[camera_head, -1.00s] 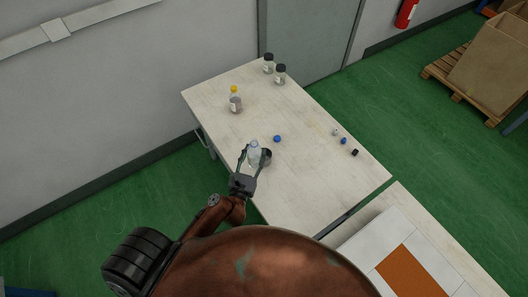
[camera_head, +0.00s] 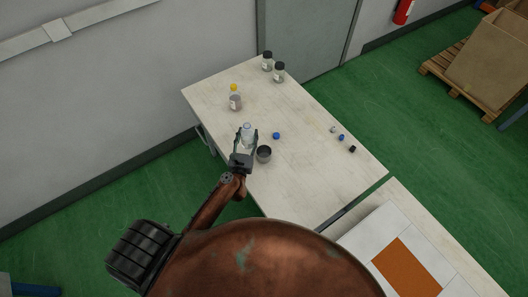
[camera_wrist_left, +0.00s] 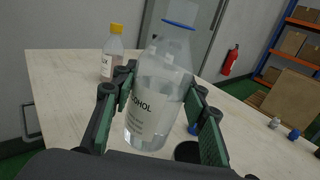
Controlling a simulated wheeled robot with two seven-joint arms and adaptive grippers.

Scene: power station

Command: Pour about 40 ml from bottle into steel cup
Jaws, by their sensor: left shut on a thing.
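The bottle (camera_head: 247,130) is clear, with a label ending in "OHOL" and a blue band at its neck in the left wrist view (camera_wrist_left: 158,95). My left gripper (camera_head: 245,148) is shut on it, with a green-padded finger on each side. The bottle stands close to upright. I cannot tell whether its base touches the table. The dark steel cup (camera_head: 264,153) stands on the table just right of the gripper. In the left wrist view the cup (camera_wrist_left: 188,152) is partly hidden behind the gripper. My right gripper is not in view.
A yellow-capped bottle (camera_head: 235,98) stands farther back on the table (camera_head: 310,160). Two dark-capped jars (camera_head: 279,73) stand at the far edge. A blue cap (camera_head: 276,136) lies near the cup. Several small caps (camera_head: 341,138) lie at the right. The table between is clear.

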